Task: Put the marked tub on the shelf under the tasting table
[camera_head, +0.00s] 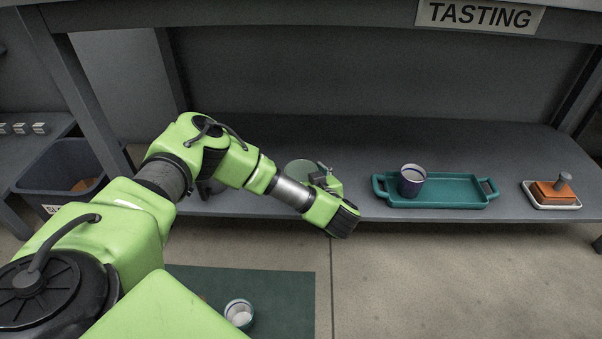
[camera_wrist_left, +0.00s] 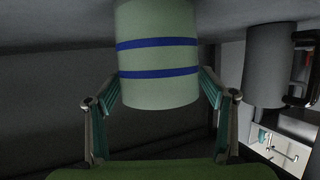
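The marked tub (camera_wrist_left: 158,55) is pale green with two dark blue bands. In the left wrist view it fills the space between the fingers of my left gripper (camera_wrist_left: 160,88), which press against its sides. In the head view the tub's pale round top (camera_head: 303,169) shows just behind my left wrist, at the lower shelf (camera_head: 450,150) under the tasting table. My left gripper (camera_head: 322,180) is partly hidden by its own wrist there. I cannot tell whether the tub's base touches the shelf. My right gripper is not in view.
Farther right is a small white tray (camera_head: 546,206) with an orange block. A grey bin (camera_head: 75,180) stands at left.

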